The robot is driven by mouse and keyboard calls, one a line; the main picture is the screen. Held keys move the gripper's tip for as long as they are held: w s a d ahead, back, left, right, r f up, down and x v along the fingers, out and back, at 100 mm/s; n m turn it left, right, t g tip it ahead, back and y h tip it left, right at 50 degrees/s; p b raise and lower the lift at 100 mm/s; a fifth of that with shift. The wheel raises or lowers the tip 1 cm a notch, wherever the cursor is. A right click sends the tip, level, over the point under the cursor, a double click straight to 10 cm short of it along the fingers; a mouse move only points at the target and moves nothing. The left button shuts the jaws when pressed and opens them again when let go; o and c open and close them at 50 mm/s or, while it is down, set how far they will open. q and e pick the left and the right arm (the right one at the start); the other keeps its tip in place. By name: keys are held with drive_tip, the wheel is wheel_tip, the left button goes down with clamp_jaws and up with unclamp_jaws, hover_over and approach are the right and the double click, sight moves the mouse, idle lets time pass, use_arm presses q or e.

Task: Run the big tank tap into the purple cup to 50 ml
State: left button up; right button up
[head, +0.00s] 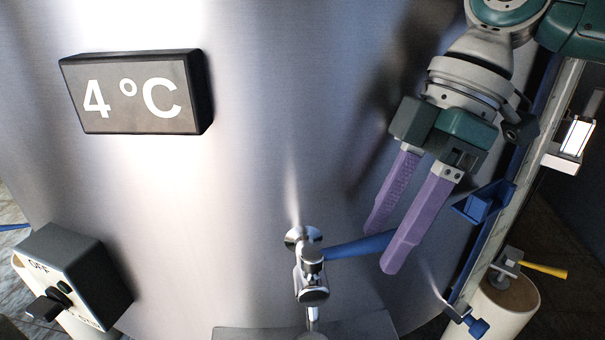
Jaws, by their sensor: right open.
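The big steel tank (240,190) fills most of the head view. Its metal tap (312,278) sticks out at the bottom middle, with a blue lever (355,247) pointing right. My right gripper (385,248) comes down from the upper right. Its two purple fingers are apart, with their tips at the lever's right end. I cannot tell whether they touch it. A thin bright strip shows below the tap; I cannot tell whether it is spout or liquid. No purple cup is visible. My left gripper is not in view.
A black sign (135,93) reading 4 °C is on the tank. A switch box (72,276) marked OFF stands lower left. A grey surface (250,334) lies below the tap. A blue-edged upright gauge with a blue bracket (484,203) and a smaller yellow-handled tap (510,262) are at right.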

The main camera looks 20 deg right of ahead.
drive_tip(key=shift+c, duration=0.3)
clamp_jaws()
idle(1.0)
